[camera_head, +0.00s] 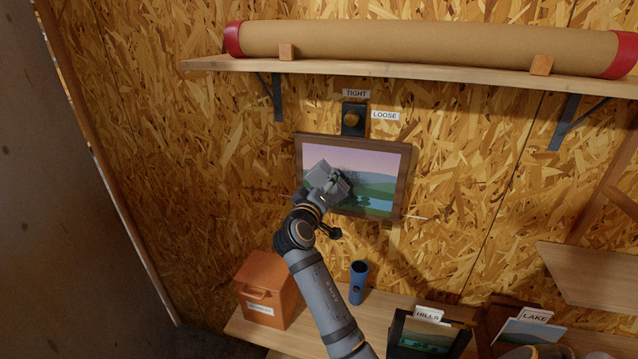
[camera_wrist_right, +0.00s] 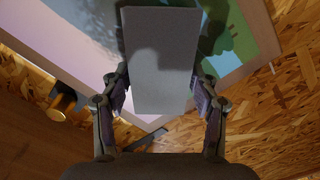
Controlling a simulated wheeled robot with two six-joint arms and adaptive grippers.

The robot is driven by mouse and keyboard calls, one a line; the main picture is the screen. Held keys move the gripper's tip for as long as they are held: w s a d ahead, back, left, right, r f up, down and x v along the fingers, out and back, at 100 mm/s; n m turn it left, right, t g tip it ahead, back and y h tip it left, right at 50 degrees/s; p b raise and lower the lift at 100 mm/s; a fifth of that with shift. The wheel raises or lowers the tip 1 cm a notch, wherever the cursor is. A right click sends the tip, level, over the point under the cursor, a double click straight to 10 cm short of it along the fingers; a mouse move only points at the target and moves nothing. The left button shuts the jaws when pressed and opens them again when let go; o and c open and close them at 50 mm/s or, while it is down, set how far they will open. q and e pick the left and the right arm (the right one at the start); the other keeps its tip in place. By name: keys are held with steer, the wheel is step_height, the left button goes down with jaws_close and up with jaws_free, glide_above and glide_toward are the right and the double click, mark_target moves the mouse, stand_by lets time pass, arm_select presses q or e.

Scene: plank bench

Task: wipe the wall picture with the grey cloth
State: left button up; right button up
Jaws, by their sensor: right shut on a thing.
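The wall picture (camera_head: 385,165) is a landscape in a dark wooden frame, hanging slightly tilted in the head view on the chipboard wall. It also fills the upper part of the right wrist view (camera_wrist_right: 240,35). The grey cloth (camera_head: 319,172) looks like a flat grey block in front of the picture's left half; in the wrist view the cloth (camera_wrist_right: 162,55) stands between the fingers. My right gripper (camera_head: 328,188) is shut on the cloth. I cannot tell whether the cloth touches the picture. Part of the picture is hidden behind cloth and gripper. My left gripper is not in view.
A shelf (camera_head: 440,75) with a long cardboard tube (camera_head: 430,42) runs above. A dark knob plate (camera_head: 353,119) sits between them, by TIGHT and LOOSE labels. Below, the bench holds an orange box (camera_head: 268,290), a blue cup (camera_head: 358,283) and HILLS (camera_head: 427,315) and LAKE (camera_head: 535,316) cards.

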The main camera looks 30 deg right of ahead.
mark_target(367, 182)
steer(key=shift+s+d+p, duration=0.3)
steer(key=shift+s+d, duration=0.9)
steer(key=shift+s, duration=0.2)
steer(key=shift+s+d+p, duration=0.25)
steer(key=shift+s+d, duration=0.9)
steer(key=shift+s, duration=0.2)
steer(key=shift+s+d+r+p, duration=0.15)
steer(key=shift+s+d+p, duration=0.15)
steer(key=shift+s+d, duration=1)
steer(key=shift+s, duration=0.2)
steer(key=shift+a, duration=0.1)
